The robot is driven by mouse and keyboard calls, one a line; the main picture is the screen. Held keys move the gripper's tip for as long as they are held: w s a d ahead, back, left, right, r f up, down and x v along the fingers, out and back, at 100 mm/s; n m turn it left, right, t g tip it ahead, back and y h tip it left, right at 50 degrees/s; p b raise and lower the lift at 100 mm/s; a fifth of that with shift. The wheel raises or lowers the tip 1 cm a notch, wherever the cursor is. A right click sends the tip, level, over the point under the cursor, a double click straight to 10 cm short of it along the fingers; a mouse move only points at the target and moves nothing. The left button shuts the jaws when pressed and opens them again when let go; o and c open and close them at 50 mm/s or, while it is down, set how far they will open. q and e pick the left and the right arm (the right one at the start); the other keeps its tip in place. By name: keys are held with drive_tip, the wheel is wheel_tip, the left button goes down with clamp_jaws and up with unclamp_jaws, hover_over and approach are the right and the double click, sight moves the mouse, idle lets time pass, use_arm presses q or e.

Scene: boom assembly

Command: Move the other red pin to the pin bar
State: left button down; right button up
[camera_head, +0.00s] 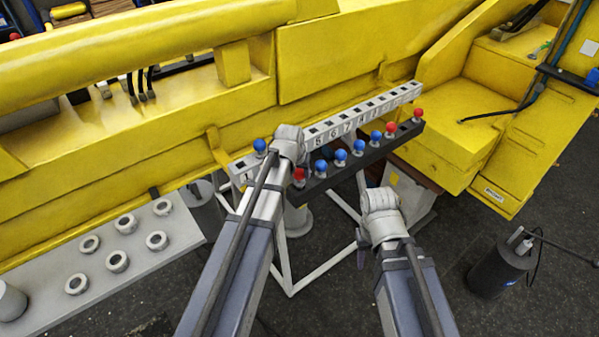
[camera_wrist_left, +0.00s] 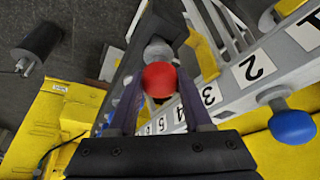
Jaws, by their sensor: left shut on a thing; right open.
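The pin bar (camera_head: 365,110) is a pale bar with numbered square holes along the yellow boom; it also shows in the left wrist view (camera_wrist_left: 232,92). A blue pin (camera_head: 260,146) stands at its left end, also in the wrist view (camera_wrist_left: 293,126). A dark rack (camera_head: 322,182) runs in front with several blue and red pins. My left gripper (camera_head: 297,166) is shut on a red pin (camera_head: 299,175) at the rack's near left end; its red ball shows between the fingers (camera_wrist_left: 160,80). Whether the pin is still seated is unclear. My right gripper (camera_head: 362,183) is open and empty before the rack.
Other red pins stand toward the rack's right end (camera_head: 417,113). A grey plate (camera_head: 100,250) with several metal rings lies at lower left. A white frame (camera_head: 292,288) stands below the rack. A black cylinder (camera_head: 498,270) stands on the floor at right.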

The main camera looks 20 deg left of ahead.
use_arm(q)
drive_tip(key=shift+f+b, duration=0.65)
drive_tip(key=shift+f, duration=0.15)
drive_tip(key=shift+c, duration=1.2)
unclamp_jaws()
drive_tip(key=shift+r, duration=0.15)
drive_tip(key=p+v, duration=0.7)
drive_tip(key=shift+s+r, duration=0.25)
drive_tip(key=shift+r, duration=0.05)
